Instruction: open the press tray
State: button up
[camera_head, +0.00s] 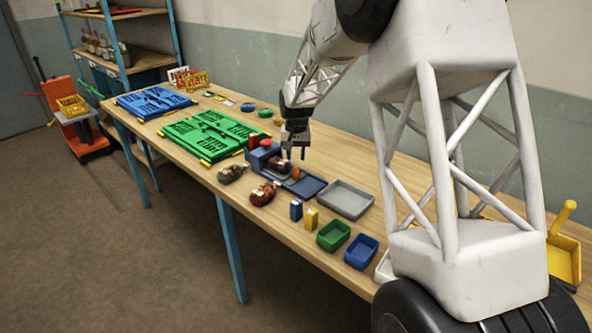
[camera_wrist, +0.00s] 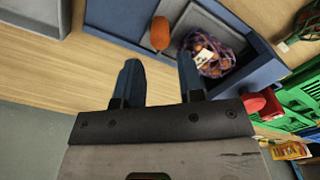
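The press (camera_head: 263,155) is a blue block with a red knob (camera_head: 266,143) on the bench, its low blue base (camera_head: 308,188) running to the right. A netted sack of reddish-brown goods (camera_head: 280,165) sits in its tray, and shows clearly in the wrist view (camera_wrist: 208,56). An orange handle (camera_head: 296,173) stands at the tray's right end, also in the wrist view (camera_wrist: 160,33). My gripper (camera_head: 295,152) is above the tray, pointing down. In the wrist view its two fingers (camera_wrist: 160,75) are apart with nothing between them; the handle appears just beyond the gap.
A grey tray (camera_head: 346,199) lies right of the press. Two sacks (camera_head: 264,194) (camera_head: 231,174) lie near the front edge. Blue and yellow blocks (camera_head: 311,218), a green bin (camera_head: 333,235) and a blue bin (camera_head: 361,251) stand front right. A green panel (camera_head: 212,135) lies left.

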aim_at(296, 167)
jog(key=shift+f, duration=3.2)
grip_shut()
